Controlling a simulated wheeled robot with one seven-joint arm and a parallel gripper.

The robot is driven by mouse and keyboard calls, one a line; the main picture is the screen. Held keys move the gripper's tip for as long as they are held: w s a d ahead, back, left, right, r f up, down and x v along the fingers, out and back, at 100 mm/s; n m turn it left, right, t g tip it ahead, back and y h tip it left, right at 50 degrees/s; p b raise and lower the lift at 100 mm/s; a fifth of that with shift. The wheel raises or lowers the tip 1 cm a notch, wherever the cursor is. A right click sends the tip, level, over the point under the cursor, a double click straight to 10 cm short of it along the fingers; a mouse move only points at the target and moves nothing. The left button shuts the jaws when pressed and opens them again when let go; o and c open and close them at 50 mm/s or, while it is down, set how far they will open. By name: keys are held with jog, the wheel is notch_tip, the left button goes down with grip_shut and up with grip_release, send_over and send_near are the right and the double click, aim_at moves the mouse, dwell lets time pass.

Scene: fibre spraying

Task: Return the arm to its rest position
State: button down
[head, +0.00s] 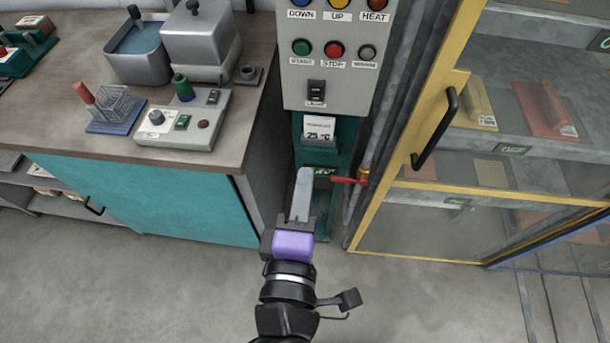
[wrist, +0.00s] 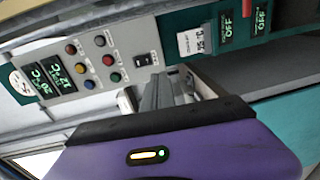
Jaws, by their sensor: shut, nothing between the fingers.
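My gripper (head: 303,180) is in the lower middle of the head view, purple-bodied with pale grey fingers. The fingers are together and empty. They point away from me, toward the green post under the grey control panel (head: 327,75). In the wrist view the purple gripper body fills the bottom, and the grey fingers (wrist: 166,92) stand beyond it in front of the tilted-looking panel (wrist: 90,62). I cannot tell whether the fingers touch anything, but nothing is held.
A red valve lever (head: 345,181) is just right of the fingers. A glass cabinet with a yellow frame and black handle (head: 435,130) stands at right. At left, a workbench (head: 60,125) holds a grey switch box (head: 183,125), a wire rack and metal containers. Open floor (head: 150,290) lies in front.

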dwell(0.4)
jog(key=s+a+y, duration=0.1)
jog(key=a+y, duration=0.4)
jog(key=a, duration=0.1)
jog(key=s+d+f+m+g+y, duration=0.1)
jog(key=s+d+f+m+y, duration=0.1)
jog(key=s+m+y, duration=0.1)
jog(key=s+d+f+m+h, duration=0.2)
jog(key=s+d+m, duration=0.5)
jog(key=d, duration=0.6)
jog(key=s+d+f+m+g+h, duration=0.1)
jog(key=s+d+m+h, duration=0.4)
jog(key=s+d, duration=0.6)
jog(key=d+f+m, duration=0.1)
jog(key=d+m, duration=0.1)
jog(key=shift+s+d+f+m, duration=0.15)
jog(key=shift+s+f+m, duration=0.15)
jog(key=shift+s+f, duration=0.05)
